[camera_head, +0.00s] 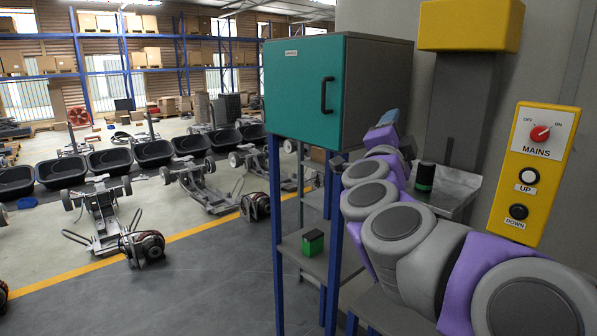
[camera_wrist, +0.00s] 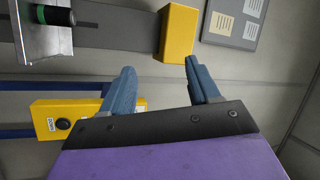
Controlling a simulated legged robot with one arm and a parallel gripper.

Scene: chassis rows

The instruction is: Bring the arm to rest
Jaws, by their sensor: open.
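My arm reaches from the lower right of the head view toward the teal cabinet (camera_head: 305,90), bent with its purple and grey links in front of the metal shelf. My gripper (camera_head: 390,118) is small and partly turned away there, near the cabinet's right side. In the wrist view my gripper (camera_wrist: 158,70) shows two blue fingers spread apart, with nothing between them.
A black and green cylinder (camera_head: 425,176) stands on a metal shelf (camera_head: 452,190) behind my arm. A yellow MAINS panel (camera_head: 535,172) is at right, below a yellow box (camera_head: 470,25). A green and black block (camera_head: 313,242) sits on a lower shelf.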

